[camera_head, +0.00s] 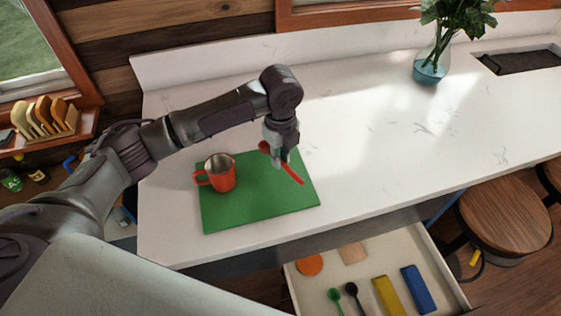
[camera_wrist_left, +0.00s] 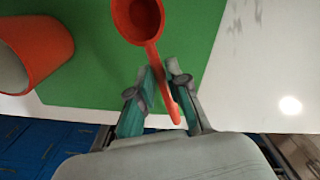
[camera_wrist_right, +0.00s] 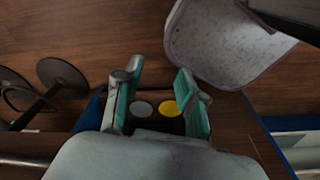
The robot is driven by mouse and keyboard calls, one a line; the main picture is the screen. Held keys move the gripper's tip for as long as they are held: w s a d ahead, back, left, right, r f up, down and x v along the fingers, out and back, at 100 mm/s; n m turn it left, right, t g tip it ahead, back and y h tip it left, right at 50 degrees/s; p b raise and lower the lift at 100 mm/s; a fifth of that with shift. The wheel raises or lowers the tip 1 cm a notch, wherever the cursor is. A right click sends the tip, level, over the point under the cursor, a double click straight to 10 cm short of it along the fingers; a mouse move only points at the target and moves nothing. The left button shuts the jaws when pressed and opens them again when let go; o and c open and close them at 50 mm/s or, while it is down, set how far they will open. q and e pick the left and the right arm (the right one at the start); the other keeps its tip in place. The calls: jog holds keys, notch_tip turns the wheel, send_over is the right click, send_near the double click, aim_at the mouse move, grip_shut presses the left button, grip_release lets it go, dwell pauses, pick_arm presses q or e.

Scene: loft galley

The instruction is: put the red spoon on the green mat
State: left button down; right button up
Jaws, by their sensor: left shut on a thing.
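The green mat (camera_head: 262,200) lies on the white counter near its left end. My left gripper (camera_head: 279,158) is above the mat's far right part, shut on the red spoon (camera_head: 292,175). In the left wrist view the red spoon (camera_wrist_left: 153,45) is between the fingertips, with its bowl over the green mat (camera_wrist_left: 100,85). I cannot tell whether the spoon touches the mat. A red-orange mug (camera_head: 220,173) stands on the mat, left of the gripper. My right gripper (camera_wrist_right: 155,80) is open and empty, over the floor area; it does not show in the head view.
An open drawer (camera_head: 450,280) below the counter holds a green spoon (camera_head: 335,298), a black spoon (camera_head: 355,294), a yellow block (camera_head: 386,294) and a blue block (camera_head: 417,288). A glass vase (camera_head: 430,68) stands at the back. The counter's middle is clear. Stools (camera_head: 508,222) stand at right.

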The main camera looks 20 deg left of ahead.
aim_at(281, 174)
pick_arm(q)
jog(key=shift+s+d+f+p, duration=0.1)
jog(key=shift+s+f+p, duration=0.15)
jog(key=shift+f+p, duration=0.65)
notch_tip(281, 174, down, 2)
jog(key=shift+w, duration=0.1)
jog(key=shift+f, duration=0.15)
pick_arm(e)
jog(key=shift+s+a+r, duration=0.4)
jog(key=shift+s+r, duration=0.3)
jog(key=shift+r, duration=0.15)
pick_arm(q)
jog(key=c, duration=1.1)
grip_release()
jog(key=shift+c, duration=0.2)
pick_arm(e)
jog(key=shift+w+d, duration=0.15)
jog(key=shift+w, duration=0.35)
